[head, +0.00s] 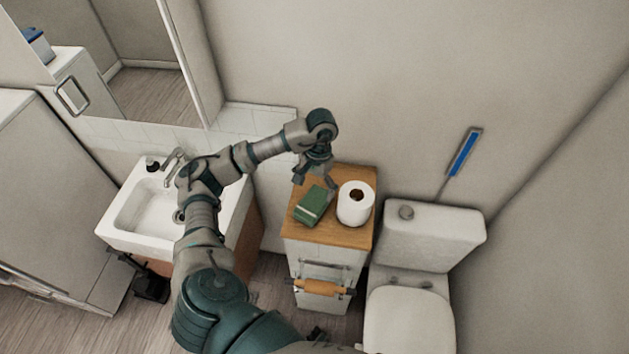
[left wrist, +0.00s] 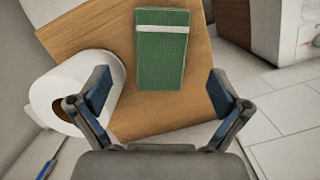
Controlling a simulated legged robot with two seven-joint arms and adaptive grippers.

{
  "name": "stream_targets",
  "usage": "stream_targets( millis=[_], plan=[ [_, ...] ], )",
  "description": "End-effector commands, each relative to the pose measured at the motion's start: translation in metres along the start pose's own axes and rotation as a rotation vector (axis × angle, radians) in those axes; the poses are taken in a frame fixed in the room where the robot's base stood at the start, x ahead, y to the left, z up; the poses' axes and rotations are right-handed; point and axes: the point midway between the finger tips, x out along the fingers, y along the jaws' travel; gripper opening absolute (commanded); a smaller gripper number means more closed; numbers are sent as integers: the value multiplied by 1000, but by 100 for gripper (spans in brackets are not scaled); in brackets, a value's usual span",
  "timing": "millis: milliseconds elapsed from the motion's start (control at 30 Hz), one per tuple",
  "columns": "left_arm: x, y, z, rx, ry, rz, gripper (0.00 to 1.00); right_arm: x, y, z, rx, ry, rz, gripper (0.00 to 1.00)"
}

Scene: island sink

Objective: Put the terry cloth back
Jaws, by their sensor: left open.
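The terry cloth (head: 311,205) is a folded green cloth with a pale stripe. It lies on the wooden top of a small cabinet (head: 335,243), left of a white paper roll. In the left wrist view the green cloth (left wrist: 162,62) lies ahead of the fingers, roughly midway between them. My left gripper (head: 316,183) hangs just above and behind the cloth in the head view. In the left wrist view my left gripper (left wrist: 161,92) is open, with nothing between its fingertips. My right gripper is not in view.
The paper roll (head: 356,204) stands upright close to the cloth; it is beside one finger in the left wrist view (left wrist: 77,90). A toilet (head: 432,236) is at the right, a sink (head: 150,212) at the left. An orange roll (head: 322,287) is on the cabinet front.

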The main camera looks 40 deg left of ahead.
Motion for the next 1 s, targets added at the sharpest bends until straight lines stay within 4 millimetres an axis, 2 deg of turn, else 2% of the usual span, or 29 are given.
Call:
stream_targets(
  millis=[33, 100, 267, 700, 1000],
  plan=[
    [-13, -1, -1, -3, 5, 0, 100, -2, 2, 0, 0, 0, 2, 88],
    [-24, -1, 0, -3, 4, -1, 100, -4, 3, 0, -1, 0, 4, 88],
    [-36, -1, 0, -2, 1, 0, 100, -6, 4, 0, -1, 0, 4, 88],
    [-38, 1, 1, -1, 0, -2, 100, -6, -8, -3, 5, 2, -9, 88],
    [-38, 0, 1, -2, 0, 0, 100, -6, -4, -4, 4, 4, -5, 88]
  ],
)
